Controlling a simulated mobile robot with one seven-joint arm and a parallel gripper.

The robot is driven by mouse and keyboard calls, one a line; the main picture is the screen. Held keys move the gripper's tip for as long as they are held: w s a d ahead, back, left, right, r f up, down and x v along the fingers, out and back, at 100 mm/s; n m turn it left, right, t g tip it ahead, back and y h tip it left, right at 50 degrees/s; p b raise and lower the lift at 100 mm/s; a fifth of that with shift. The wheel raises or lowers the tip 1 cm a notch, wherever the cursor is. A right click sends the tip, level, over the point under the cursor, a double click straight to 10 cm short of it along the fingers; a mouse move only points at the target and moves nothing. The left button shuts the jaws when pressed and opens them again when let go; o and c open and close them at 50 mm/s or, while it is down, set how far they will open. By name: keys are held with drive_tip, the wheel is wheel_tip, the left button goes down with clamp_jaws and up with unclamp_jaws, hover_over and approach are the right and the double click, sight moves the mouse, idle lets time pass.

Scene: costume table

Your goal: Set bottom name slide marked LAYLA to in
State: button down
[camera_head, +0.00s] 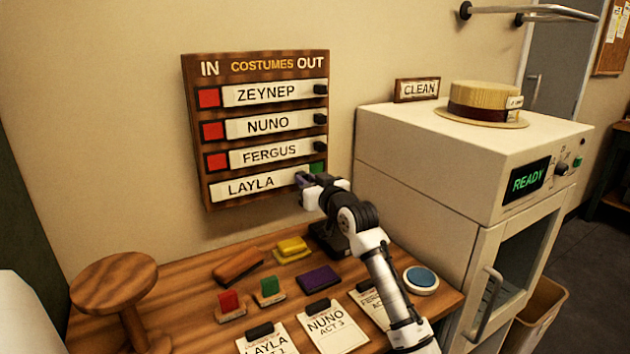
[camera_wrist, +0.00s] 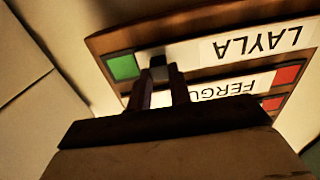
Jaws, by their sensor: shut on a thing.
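The wooden name board (camera_head: 192,130) hangs on the wall, with IN at its upper left and OUT at its upper right. The bottom slide marked LAYLA (camera_head: 250,185) sits at the left, IN side of its row, and a green square (camera_head: 317,168) shows at the right end. My gripper (camera_head: 303,181) is at the slide's right end, partly hiding its dark knob. In the wrist view the picture is upside down; my gripper (camera_wrist: 160,76) is shut on the knob (camera_wrist: 158,62), beside the green square (camera_wrist: 123,67) and the LAYLA slide (camera_wrist: 210,50).
The slides ZEYNEP (camera_head: 265,93), NUNO (camera_head: 268,126) and FERGUS (camera_head: 270,155) sit to the right, with red squares at their left. Below, the wooden table (camera_head: 190,290) holds stamps, pads and cards. A cream cabinet (camera_head: 420,165) stands close to the right of my arm.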

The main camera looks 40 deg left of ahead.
drive_tip(key=shift+s+a, duration=0.15)
drive_tip(key=shift+s, duration=0.15)
drive_tip(key=shift+f, duration=0.1)
drive_tip(key=c, duration=1.3)
unclamp_jaws()
drive_tip(key=b+v, duration=0.3)
drive_tip(key=v, duration=1.1)
drive_tip(key=shift+a+b, duration=0.1)
drive_tip(key=shift+b, duration=0.25)
